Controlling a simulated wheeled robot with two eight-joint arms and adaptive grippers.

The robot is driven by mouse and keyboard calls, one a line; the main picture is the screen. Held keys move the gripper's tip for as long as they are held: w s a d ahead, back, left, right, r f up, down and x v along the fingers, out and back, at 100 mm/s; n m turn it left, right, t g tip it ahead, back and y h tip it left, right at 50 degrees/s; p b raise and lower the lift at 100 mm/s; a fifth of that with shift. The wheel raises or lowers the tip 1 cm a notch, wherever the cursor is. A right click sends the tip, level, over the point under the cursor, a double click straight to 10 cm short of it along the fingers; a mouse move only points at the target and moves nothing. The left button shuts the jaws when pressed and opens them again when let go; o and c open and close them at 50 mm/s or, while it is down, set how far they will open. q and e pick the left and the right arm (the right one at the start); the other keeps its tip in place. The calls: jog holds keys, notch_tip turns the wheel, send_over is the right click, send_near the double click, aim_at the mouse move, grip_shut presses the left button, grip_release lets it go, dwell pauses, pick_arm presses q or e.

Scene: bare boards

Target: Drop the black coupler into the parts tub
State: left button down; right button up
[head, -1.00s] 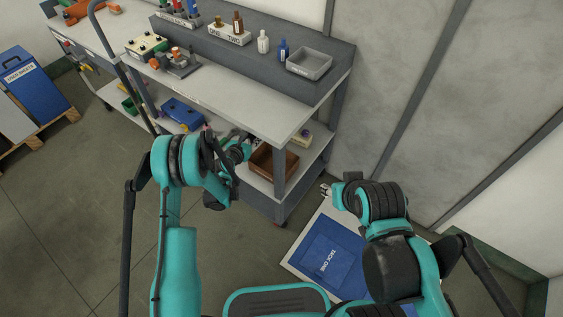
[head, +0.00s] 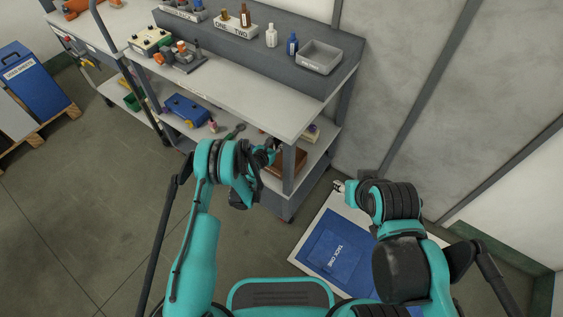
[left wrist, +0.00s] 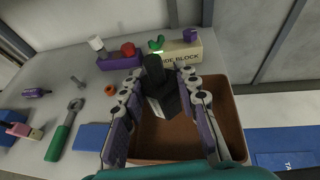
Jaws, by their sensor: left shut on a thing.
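The black coupler (left wrist: 163,92) is between the fingers of my left gripper (left wrist: 162,82) in the left wrist view. The gripper is shut on it. A brown open tub (left wrist: 222,112) lies behind and below the coupler in that view, with its floor partly hidden by the fingers. In the head view, my left gripper (head: 271,150) is at the lower shelf, beside the brown tub (head: 292,163), and the coupler cannot be made out there. My right gripper (head: 338,186) is small, above the blue-and-white floor mat; its opening is unclear.
A cream block (left wrist: 178,53) and a purple holder (left wrist: 120,60) stand behind the tub. A green-handled wrench (left wrist: 65,130) lies left. The upper bench top (head: 250,95) overhangs the lower shelf, with a post (head: 289,168) close to my left gripper. A grey tray (head: 319,57) stands above.

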aim_at(275, 148)
pick_arm(q)
notch_tip(275, 148, down, 3)
jog(key=shift+f+b, duration=0.15)
jog(key=shift+b, duration=0.4)
jog(key=c, duration=1)
grip_release()
jog(key=shift+c, duration=0.2)
